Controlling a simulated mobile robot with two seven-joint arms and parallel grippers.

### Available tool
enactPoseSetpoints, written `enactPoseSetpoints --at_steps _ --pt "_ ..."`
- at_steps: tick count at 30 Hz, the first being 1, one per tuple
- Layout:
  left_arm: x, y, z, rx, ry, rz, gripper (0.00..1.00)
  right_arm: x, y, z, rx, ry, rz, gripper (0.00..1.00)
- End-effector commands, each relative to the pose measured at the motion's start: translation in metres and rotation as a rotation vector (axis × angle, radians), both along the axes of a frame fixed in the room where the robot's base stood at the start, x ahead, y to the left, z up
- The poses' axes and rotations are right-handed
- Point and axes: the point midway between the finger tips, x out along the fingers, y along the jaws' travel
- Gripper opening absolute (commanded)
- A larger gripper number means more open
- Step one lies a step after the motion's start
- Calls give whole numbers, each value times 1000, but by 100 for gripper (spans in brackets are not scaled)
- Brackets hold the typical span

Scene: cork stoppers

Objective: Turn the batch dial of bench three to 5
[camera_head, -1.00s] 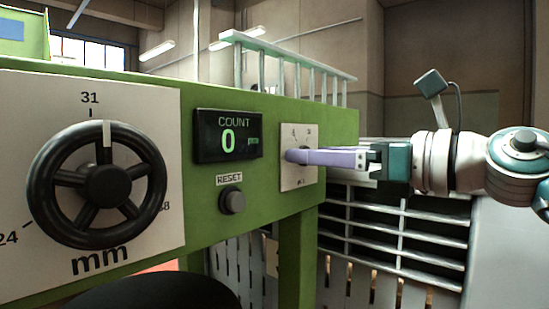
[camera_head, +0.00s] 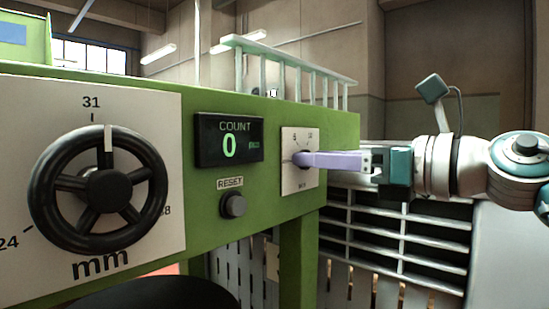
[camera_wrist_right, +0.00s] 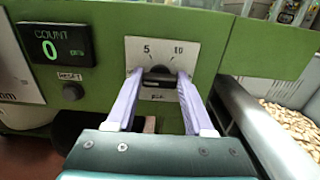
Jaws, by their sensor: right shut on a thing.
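The batch dial's white plate (camera_head: 289,182) is on the green bench front. It also shows in the wrist view (camera_wrist_right: 135,52), where 5 stands at upper left and 10 at upper right. The dark dial knob (camera_wrist_right: 158,78) sits between the lilac fingers of my right gripper (camera_wrist_right: 157,82), which is shut on it. In the head view my right gripper (camera_head: 303,160) reaches in from the right and its fingers hide most of the knob. I cannot tell clearly which number the knob points to. My left gripper is not in view.
A count display (camera_head: 229,139) reads 0, with a round reset button (camera_head: 233,204) below it. A large black handwheel (camera_head: 107,187) on an mm scale is at the left. A pale railing (camera_head: 297,72) stands on top. A bin of corks (camera_wrist_right: 290,128) is at the right.

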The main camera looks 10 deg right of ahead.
Motion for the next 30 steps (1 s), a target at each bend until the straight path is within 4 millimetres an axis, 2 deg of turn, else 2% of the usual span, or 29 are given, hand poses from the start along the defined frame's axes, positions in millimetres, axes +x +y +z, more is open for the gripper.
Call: enactPoseSetpoints --at_steps 7,13,30 --pt "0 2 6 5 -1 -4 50 0 0 2 27 21 -1 0" --pt "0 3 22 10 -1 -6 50 0 -1 3 104 85 -1 0" --pt "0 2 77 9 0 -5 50 1 -2 3 511 401 -1 0"
